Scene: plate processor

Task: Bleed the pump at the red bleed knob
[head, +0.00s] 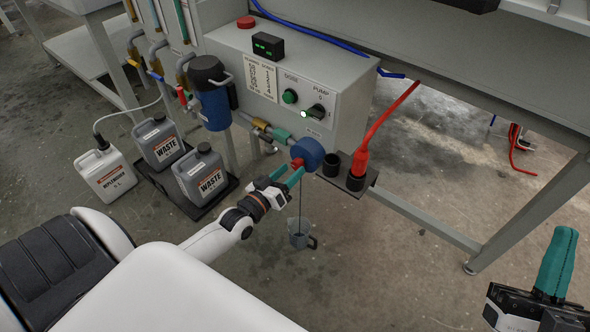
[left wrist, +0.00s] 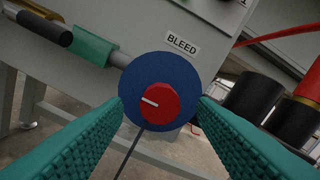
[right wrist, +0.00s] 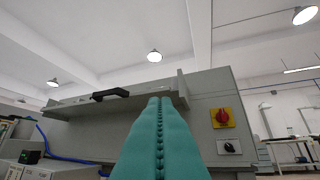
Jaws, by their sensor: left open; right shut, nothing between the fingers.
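The red bleed knob (left wrist: 151,101) sits at the centre of a round blue pump head (left wrist: 135,75), under a "BLEED" label. A white mark on the knob points left. In the head view the knob (head: 297,163) is on the front of the blue head (head: 309,152). My left gripper (head: 288,180) is open, its two teal fingers on either side of the knob in the left wrist view, apart from it. A thin line hangs from the head down to a small grey jug (head: 302,235) on the floor. My right gripper (head: 556,262) is shut and empty at the far right.
Black cup holders (head: 333,165) and a red wand (head: 362,158) stand right of the pump head. Waste canisters (head: 203,174) and a white replenisher canister (head: 105,175) stand at left. Open floor lies in front.

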